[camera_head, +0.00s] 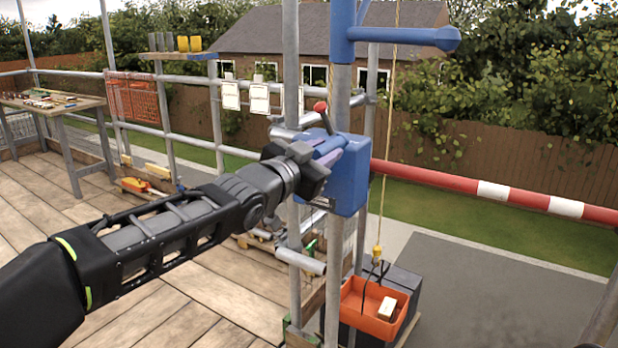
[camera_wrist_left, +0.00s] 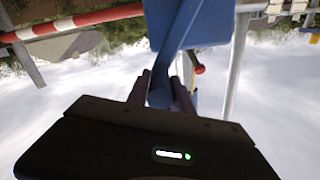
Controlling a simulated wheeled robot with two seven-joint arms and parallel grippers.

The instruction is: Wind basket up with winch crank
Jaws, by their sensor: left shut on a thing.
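The blue winch (camera_head: 350,180) is mounted on the scaffold pole, with a red-knobbed lever (camera_head: 321,107) on top. My left gripper (camera_head: 326,155) is at the winch's near face, shut on the blue crank (camera_head: 330,143). In the left wrist view, the crank (camera_wrist_left: 178,45) runs down between the two fingers. The orange basket (camera_head: 358,312) is low at the bottom right, below a rope (camera_head: 386,150) with a yellow hook (camera_head: 377,252). A pale block lies in the basket. I cannot tell whether the basket hangs free or rests on something. My right gripper is not in view.
A red-and-white rail (camera_head: 460,184) runs right from the winch. A dark grey box (camera_head: 405,282) stands behind the basket. A workbench (camera_head: 50,103) with tools is at the far left. The plank deck (camera_head: 190,300) has clear room below my left arm.

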